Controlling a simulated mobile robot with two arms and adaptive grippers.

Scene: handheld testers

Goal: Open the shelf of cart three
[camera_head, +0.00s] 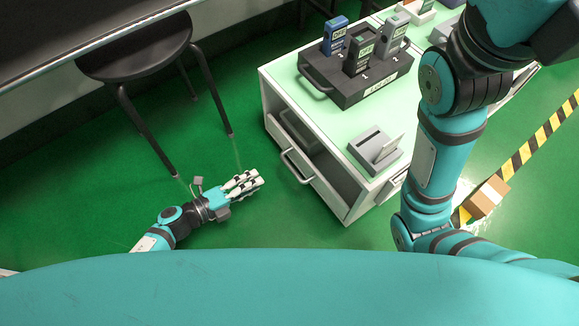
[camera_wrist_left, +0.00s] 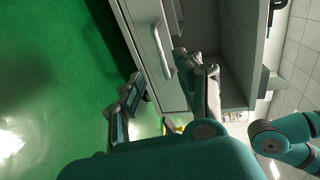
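The white cart (camera_head: 334,192) with a pale green top stands right of centre in the head view. Its shelf front has a pale bar handle (camera_head: 297,167), below an open compartment. The handle (camera_wrist_left: 162,50) also shows in the left wrist view, on the shelf front (camera_wrist_left: 146,35). The shelf front looks flush with the cart. My left gripper (camera_head: 258,178) is left of the handle, apart from it. In the left wrist view, my left gripper (camera_wrist_left: 159,66) has its fingers spread, with nothing between them. My right arm crosses the cart's right side; its gripper is out of view.
A black tray (camera_head: 345,90) with several handheld testers stands on the cart top, beside a grey device (camera_head: 372,146). A dark stool (camera_head: 140,55) stands at the left. A cardboard box (camera_head: 486,197) lies by yellow-black floor tape. Green floor between stool and cart is free.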

